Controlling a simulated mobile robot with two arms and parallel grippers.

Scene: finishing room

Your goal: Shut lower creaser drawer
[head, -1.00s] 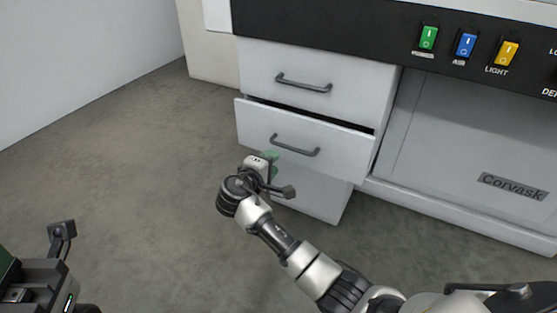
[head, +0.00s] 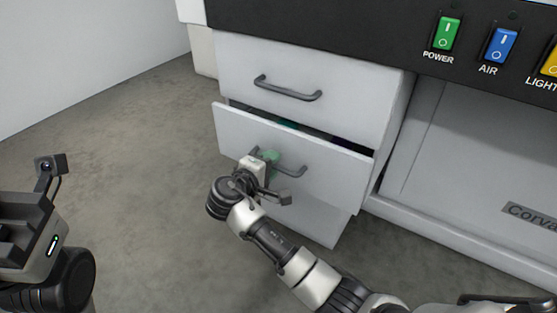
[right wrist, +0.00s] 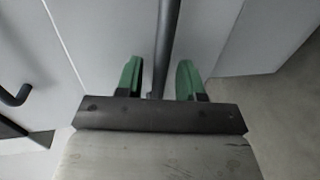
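The lower creaser drawer (head: 322,185) stands partly open, its front out past the upper drawer (head: 345,95). A dark gap with something teal inside shows above its front. Its dark bar handle (head: 291,171) is partly hidden by my right gripper (head: 267,158), which is at the handle's left part. In the right wrist view my right gripper (right wrist: 160,80) has its green fingers apart, one on each side of the handle bar (right wrist: 168,40), with gaps between. My left arm's wrist shows at the left edge of the head view, with its fingers not discernible.
The upper drawer looks shut, and its handle (head: 288,89) sticks out above the lower one. A black panel with power, air and light switches (head: 447,34) runs along the top. The grey floor (head: 130,150) left of the cabinet is clear.

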